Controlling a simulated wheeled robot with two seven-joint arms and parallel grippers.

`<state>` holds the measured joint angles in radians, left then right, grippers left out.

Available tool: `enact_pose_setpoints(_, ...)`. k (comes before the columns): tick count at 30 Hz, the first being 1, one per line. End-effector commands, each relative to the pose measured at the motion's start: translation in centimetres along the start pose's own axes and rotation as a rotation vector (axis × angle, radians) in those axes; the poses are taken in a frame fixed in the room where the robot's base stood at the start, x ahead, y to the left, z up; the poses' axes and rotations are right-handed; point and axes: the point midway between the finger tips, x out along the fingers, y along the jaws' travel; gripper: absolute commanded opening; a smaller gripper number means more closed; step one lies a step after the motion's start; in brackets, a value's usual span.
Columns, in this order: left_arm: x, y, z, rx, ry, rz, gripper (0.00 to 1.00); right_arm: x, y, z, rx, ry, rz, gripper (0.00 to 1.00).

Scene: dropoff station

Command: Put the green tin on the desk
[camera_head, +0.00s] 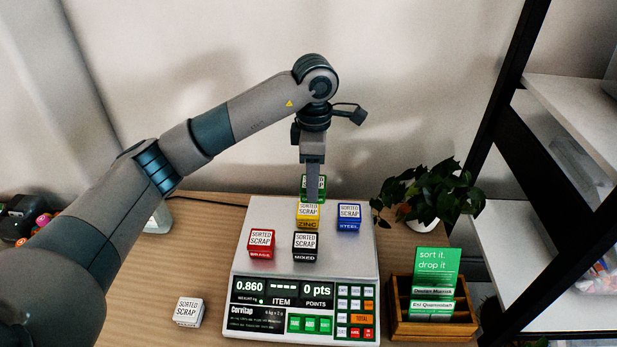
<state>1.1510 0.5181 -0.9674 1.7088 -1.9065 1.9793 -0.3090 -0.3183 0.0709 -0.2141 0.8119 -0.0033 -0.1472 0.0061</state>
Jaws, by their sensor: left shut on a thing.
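The green tin (322,188) shows behind the yellow tin, at the back of the scale (355,265). My left gripper (312,185) reaches down over it from above and is shut on it. One finger covers the middle of its front, and the yellow tin hides its lower part. I cannot tell whether it touches the scale or is slightly raised. The wooden desk (140,285) lies around the scale. My right gripper is not in view.
On the scale are yellow (308,215), blue (348,217), red (262,243) and black (305,246) tins. A white tin (188,311) stands on the desk at the left. A plant (432,190) and a wooden card box (400,322) are at the right. The desk left of the scale has free room.

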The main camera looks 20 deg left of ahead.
Motion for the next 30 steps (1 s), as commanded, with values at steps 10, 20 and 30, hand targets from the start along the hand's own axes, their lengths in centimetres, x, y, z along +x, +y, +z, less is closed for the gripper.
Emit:
enact_pose_setpoints(10,0.2,-1.4,-0.7,0.221,0.002,0.016,0.19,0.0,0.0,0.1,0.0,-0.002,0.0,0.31)
enact_pose_setpoints(20,1.1,-6.5,-2.7,0.885,0.013,0.034,0.19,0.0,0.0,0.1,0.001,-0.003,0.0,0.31)
enact_pose_setpoints(30,2.4,-13.0,-5.5,1.584,0.011,0.013,0.19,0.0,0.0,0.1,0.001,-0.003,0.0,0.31)
